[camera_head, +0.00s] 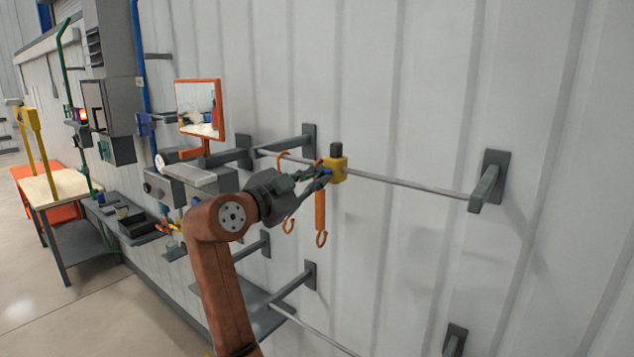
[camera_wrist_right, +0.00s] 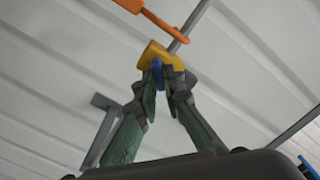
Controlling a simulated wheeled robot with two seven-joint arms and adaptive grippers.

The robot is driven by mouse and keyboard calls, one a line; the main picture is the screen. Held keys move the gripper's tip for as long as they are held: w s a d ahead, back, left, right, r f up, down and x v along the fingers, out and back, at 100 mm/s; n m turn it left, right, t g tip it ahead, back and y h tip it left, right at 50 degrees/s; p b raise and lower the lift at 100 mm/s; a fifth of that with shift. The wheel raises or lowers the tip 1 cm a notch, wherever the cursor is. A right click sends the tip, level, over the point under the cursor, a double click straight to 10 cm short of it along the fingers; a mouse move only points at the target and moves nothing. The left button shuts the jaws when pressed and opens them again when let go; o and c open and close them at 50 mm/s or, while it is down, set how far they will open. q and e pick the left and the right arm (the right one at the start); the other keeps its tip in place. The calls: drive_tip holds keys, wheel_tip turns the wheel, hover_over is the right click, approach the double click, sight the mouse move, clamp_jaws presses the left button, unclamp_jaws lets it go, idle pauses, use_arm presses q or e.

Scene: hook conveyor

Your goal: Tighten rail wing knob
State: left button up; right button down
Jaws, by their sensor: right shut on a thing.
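The rail (camera_head: 408,184) is a thin grey rod running along the wall between dark brackets. A yellow block (camera_head: 338,169) with a black top sits on the rail, and it also shows in the right wrist view (camera_wrist_right: 158,52). A blue wing knob (camera_wrist_right: 157,72) is on the block's near side. My right gripper (camera_head: 322,176) reaches in from the left, its fingertips on either side of the blue knob and shut on it. Part of the knob is hidden by the fingers. My left gripper is not in view.
Orange hooks (camera_head: 320,212) hang from the rail close to my right gripper. A wall bracket (camera_head: 489,182) holds the rail's right end. An orange-framed mirror (camera_head: 200,109) stands at the left. A lower rail (camera_head: 318,333) runs below.

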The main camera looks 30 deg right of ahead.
drive_tip(key=m+b, duration=0.1)
drive_tip(key=m, duration=0.6)
drive_tip(key=m+b, duration=0.2)
drive_tip(key=m, duration=0.4)
drive_tip(key=shift+s+f+m, duration=0.1)
drive_tip(key=shift+f+m, duration=0.1)
drive_tip(key=shift+m, duration=0.2)
idle(0.3)
drive_tip(key=c, duration=2)
unclamp_jaws()
drive_tip(key=shift+c, duration=0.2)
drive_tip(key=v, duration=1.2)
